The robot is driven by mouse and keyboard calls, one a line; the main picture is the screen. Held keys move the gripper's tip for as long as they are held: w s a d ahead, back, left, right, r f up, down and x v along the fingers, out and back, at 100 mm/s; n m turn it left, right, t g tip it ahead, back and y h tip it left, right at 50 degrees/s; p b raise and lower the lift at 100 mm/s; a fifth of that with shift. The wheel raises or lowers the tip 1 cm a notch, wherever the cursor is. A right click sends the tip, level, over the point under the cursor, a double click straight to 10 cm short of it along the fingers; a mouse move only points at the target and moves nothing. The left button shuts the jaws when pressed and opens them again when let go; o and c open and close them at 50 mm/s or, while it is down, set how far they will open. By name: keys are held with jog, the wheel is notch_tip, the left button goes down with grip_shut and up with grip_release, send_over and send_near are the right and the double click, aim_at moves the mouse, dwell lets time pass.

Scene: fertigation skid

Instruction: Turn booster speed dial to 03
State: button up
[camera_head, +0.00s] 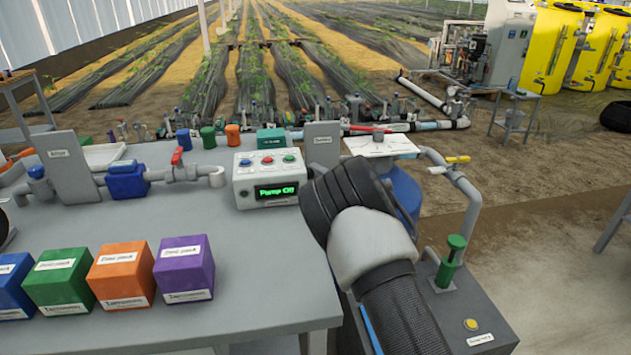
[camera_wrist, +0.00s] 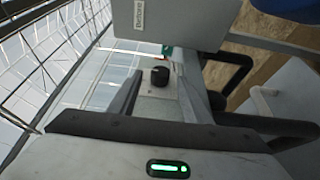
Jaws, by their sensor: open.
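In the wrist view a round black dial (camera_wrist: 160,77) stands on a pale panel (camera_wrist: 152,107) near the middle of the picture. I cannot read its setting. A grey upright plate (camera_wrist: 175,22) with a small label rises above it. In the head view my gripper is hidden by my dark arm, which reaches toward the bench's right end. A grey labelled plate (camera_head: 322,143) stands just behind it there, and the dial is hidden.
Several coloured boxes (camera_head: 184,268) line the bench front. A green-handled unit (camera_head: 453,248) is at right.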

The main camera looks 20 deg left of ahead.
jog(key=shift+x, duration=0.95)
